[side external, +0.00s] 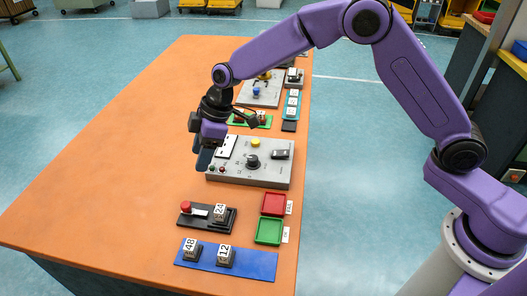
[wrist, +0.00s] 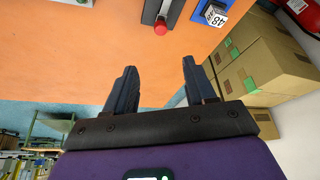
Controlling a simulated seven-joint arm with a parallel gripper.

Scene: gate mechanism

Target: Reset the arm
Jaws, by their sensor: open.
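My gripper (wrist: 155,88) is open and empty in the wrist view, with its two dark fingers apart and pointing toward the orange table. In the side view my gripper (side external: 203,158) hangs at the left edge of the grey control box (side external: 270,178), above the orange table (side external: 110,150). I cannot tell how high it is or whether it touches the box. The box carries a black knob, a yellow button, a black switch and a white panel. My gripper and wrist hide part of its left side.
In front lie a black base with a red button (side external: 185,206) and block 24 (side external: 219,211), and a blue plate (side external: 262,264) with blocks 48 and 12. Red (side external: 274,204) and green (side external: 269,232) trays sit at right. More panels (side external: 262,92) stand behind. The table's left side is clear.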

